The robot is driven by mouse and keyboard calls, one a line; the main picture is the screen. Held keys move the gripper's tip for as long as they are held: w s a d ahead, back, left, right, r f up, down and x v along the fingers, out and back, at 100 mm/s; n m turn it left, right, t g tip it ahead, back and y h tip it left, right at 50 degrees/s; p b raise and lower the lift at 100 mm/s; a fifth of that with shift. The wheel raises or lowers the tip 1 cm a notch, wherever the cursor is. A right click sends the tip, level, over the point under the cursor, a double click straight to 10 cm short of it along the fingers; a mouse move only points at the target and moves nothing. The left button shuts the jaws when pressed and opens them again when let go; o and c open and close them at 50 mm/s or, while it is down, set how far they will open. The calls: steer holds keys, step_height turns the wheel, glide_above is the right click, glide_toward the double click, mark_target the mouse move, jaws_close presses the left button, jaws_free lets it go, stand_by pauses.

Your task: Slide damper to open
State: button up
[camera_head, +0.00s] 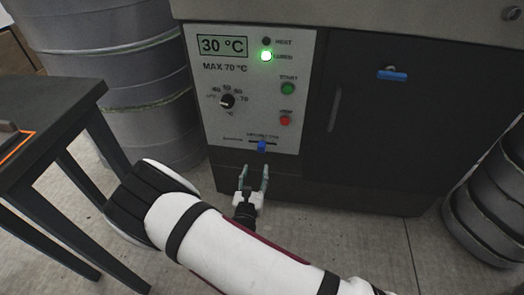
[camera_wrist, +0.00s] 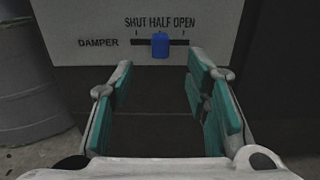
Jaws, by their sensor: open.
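The damper knob (camera_head: 262,145) is a small blue slider at the bottom of the oven's white control panel (camera_head: 253,120). In the wrist view the blue knob (camera_wrist: 160,45) sits on a dark horizontal slot, near the HALF mark between SHUT on the left and OPEN on the right. My gripper (camera_head: 253,178) is just below the panel, pointing at the knob. In the wrist view its teal-padded fingers (camera_wrist: 160,90) are spread wide and empty. The knob lies ahead of the gap between them, apart from both.
The panel also has a dial (camera_head: 228,101), a green START button (camera_head: 288,88), a red button (camera_head: 285,120) and a lit green lamp (camera_head: 266,56). A dark door (camera_head: 400,130) with a blue latch (camera_head: 392,75) is right. A dark table (camera_head: 40,115) and grey drum (camera_head: 125,70) stand left.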

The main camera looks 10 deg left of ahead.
mark_target(261, 149)
steer(key=w+b, duration=0.3)
steer(key=w, duration=0.8)
steer(key=shift+d, duration=0.2)
jaws_close()
